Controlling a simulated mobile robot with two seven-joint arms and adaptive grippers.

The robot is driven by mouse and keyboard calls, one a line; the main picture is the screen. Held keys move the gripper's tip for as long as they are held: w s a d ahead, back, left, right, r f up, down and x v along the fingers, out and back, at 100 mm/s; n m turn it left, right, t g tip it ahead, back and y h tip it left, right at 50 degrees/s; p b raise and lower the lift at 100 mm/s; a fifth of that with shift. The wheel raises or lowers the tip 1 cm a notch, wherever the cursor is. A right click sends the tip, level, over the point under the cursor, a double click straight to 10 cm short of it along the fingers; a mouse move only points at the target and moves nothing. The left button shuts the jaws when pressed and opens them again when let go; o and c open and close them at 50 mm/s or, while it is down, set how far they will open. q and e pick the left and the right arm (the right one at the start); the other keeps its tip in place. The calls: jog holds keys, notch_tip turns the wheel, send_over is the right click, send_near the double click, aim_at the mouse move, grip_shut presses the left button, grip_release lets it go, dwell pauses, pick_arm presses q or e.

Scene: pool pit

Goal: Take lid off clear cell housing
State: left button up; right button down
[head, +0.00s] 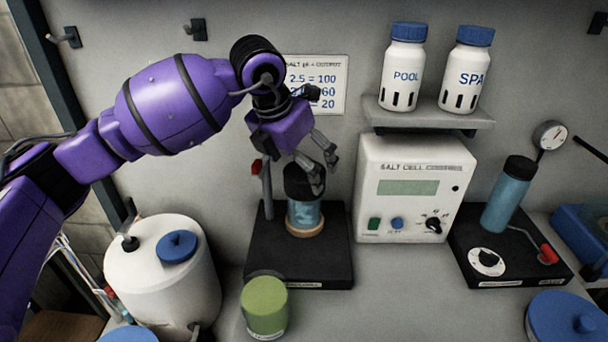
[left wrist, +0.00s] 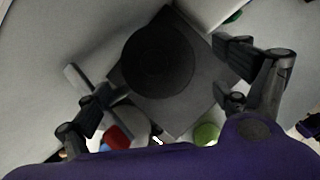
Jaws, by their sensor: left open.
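The clear cell housing (head: 304,216) stands upright on a black base (head: 334,262) in the head view, with bluish contents and a tan ring at its foot. Its black lid (head: 298,184) is on top. My left gripper (head: 318,180) is open at the lid, its fingers partly in front of it. In the left wrist view the round dark lid (left wrist: 158,58) lies between the spread fingers of my left gripper (left wrist: 160,90), with gaps on both sides. Whether any finger touches the lid I cannot tell. My right gripper is not in view.
A post with a red part (head: 258,168) stands left of the housing. A white control box (head: 410,190) is close on the right. A white tank (head: 160,275) and a green-lidded jar (head: 265,305) stand in front. A shelf (head: 428,115) holds two bottles.

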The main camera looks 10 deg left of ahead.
aim_at(305, 174)
pick_arm(q)
jog(key=x, duration=0.4)
jog(key=shift+w+d+f, duration=0.1)
jog(key=shift+w+d, duration=0.05)
jog(key=shift+w, duration=0.3)
jog(key=c, duration=1.2)
jog(key=shift+c, duration=0.2)
